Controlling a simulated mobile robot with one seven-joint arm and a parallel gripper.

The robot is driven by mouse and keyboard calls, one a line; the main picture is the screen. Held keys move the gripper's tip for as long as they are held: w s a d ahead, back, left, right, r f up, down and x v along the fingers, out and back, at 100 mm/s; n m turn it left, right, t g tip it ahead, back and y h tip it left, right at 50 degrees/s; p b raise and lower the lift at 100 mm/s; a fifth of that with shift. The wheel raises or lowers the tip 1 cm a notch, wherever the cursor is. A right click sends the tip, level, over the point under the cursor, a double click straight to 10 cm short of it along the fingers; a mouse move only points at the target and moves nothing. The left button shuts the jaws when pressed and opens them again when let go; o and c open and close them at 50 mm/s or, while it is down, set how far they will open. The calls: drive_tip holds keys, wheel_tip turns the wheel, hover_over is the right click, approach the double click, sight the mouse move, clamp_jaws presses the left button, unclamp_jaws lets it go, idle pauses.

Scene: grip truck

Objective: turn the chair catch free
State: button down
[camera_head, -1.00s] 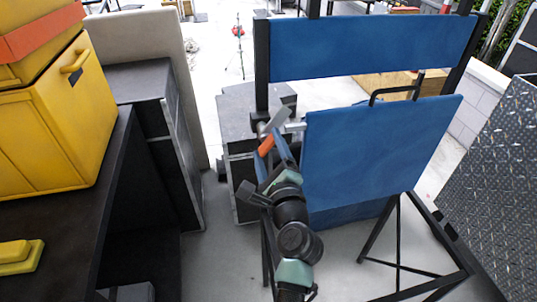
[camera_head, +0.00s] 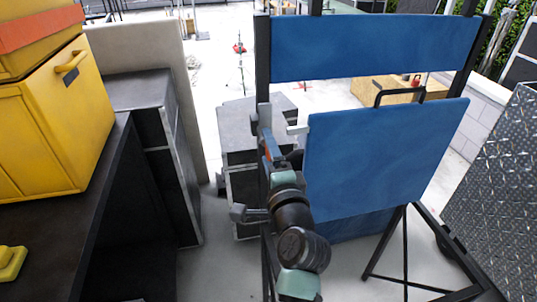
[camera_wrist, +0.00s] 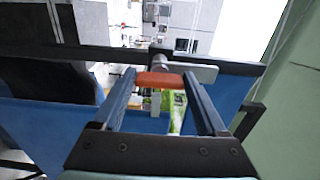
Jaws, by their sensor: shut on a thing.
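The chair (camera_head: 375,50) has a black frame and blue canvas panels. Its catch sits at the chair's left upright in the head view: a grey bar (camera_head: 264,117) standing about upright, with an orange grip below it. My gripper (camera_head: 271,148) is at that grip and hides most of it. In the wrist view the orange grip (camera_wrist: 160,80) lies across between the two fingertips of my gripper (camera_wrist: 159,84), which are shut on it. A pale grey piece (camera_wrist: 198,73) shows just beyond the grip. The catch's pivot is not clear.
A black table (camera_head: 112,190) with yellow cases (camera_head: 55,130) stands on the left. Dark cases (camera_head: 165,150) stand between it and the chair. A diamond-plate metal panel (camera_head: 505,190) is close on the right. Bare floor (camera_head: 215,265) shows beside my arm.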

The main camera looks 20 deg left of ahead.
drive_tip(key=shift+f, duration=0.1)
idle(0.3)
unclamp_jaws()
drive_tip(key=shift+s+d, duration=0.1)
drive_tip(key=b+v, duration=0.2)
drive_tip(key=v, duration=1)
drive_tip(key=shift+s+d, duration=0.2)
drive_tip(key=shift+s, duration=0.1)
